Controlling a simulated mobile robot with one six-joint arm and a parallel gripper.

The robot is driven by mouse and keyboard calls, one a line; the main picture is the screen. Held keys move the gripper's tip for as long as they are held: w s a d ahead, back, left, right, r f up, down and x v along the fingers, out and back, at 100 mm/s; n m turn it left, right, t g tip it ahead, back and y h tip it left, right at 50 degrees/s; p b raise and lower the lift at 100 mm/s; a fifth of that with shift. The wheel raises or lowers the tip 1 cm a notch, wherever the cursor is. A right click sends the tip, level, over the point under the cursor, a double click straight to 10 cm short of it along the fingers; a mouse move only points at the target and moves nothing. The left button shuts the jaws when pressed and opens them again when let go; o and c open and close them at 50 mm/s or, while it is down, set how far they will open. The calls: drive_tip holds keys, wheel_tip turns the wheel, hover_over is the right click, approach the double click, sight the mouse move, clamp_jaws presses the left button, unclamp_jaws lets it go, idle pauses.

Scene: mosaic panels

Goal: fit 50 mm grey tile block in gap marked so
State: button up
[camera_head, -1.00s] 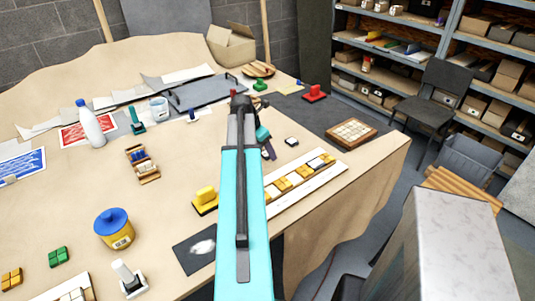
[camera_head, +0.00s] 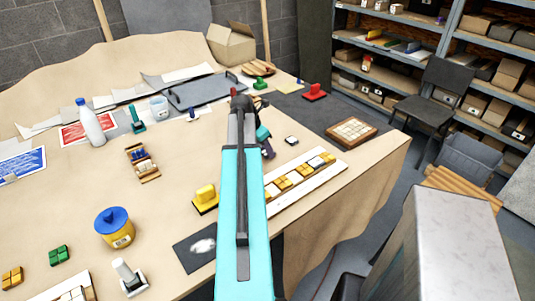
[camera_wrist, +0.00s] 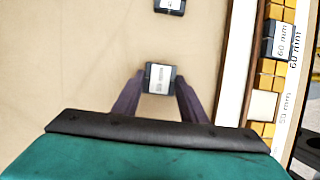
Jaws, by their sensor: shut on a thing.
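My gripper (camera_wrist: 159,92) has its two dark fingers shut on a small dark grey block (camera_wrist: 159,78) with a pale label on top, too blurred to read. The block is over bare tabletop, left of the mosaic panel; its height above the table is unclear. In the head view, my gripper (camera_head: 268,153) is behind the panel (camera_head: 318,177), and the held block is not clear there. In the wrist view, the panel's 50 mm marking (camera_wrist: 284,108) is beside a pale gap (camera_wrist: 262,106) between yellow tiles. A dark block (camera_wrist: 274,40) sits in the row beside the 60 mm marking (camera_wrist: 295,48).
Another dark block with a pale label (camera_wrist: 170,5) lies ahead on the table, also in the head view (camera_head: 291,141). A framed mosaic (camera_head: 352,131) lies near the table's right corner.

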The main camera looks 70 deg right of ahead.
sight(265, 152)
drive_tip(key=shift+r, duration=0.15)
wheel_tip(265, 152, up, 10)
drive_tip(key=b, duration=0.2)
idle(0.7)
drive_tip(key=shift+s, duration=0.15)
idle(0.9)
